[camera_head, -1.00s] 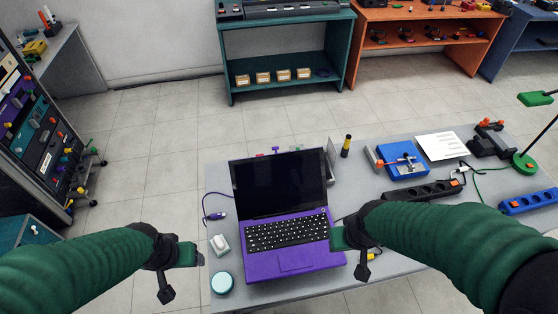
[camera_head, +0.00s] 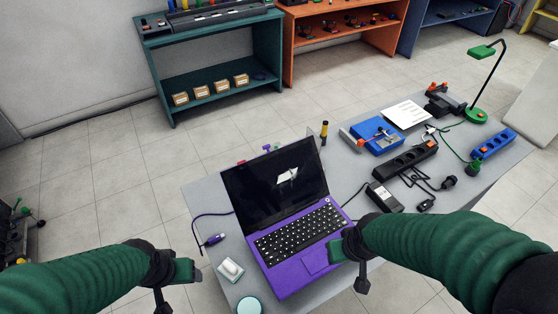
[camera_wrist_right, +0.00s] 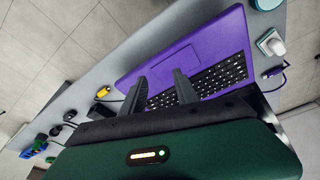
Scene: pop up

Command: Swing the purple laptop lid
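The purple laptop (camera_head: 294,240) stands on the grey table with its dark screen lid (camera_head: 276,180) raised and leaning back. Its keyboard faces me. My right gripper (camera_head: 340,248) is by the right edge of the laptop base. In the right wrist view my right gripper's two fingers (camera_wrist_right: 160,92) are apart with nothing between them, and the purple base (camera_wrist_right: 190,50) and keyboard show beyond them. My left gripper (camera_head: 190,270) is left of the table, clear of the laptop. Its fingers are too small to tell open from shut.
Shelves (camera_head: 210,65) stand behind.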

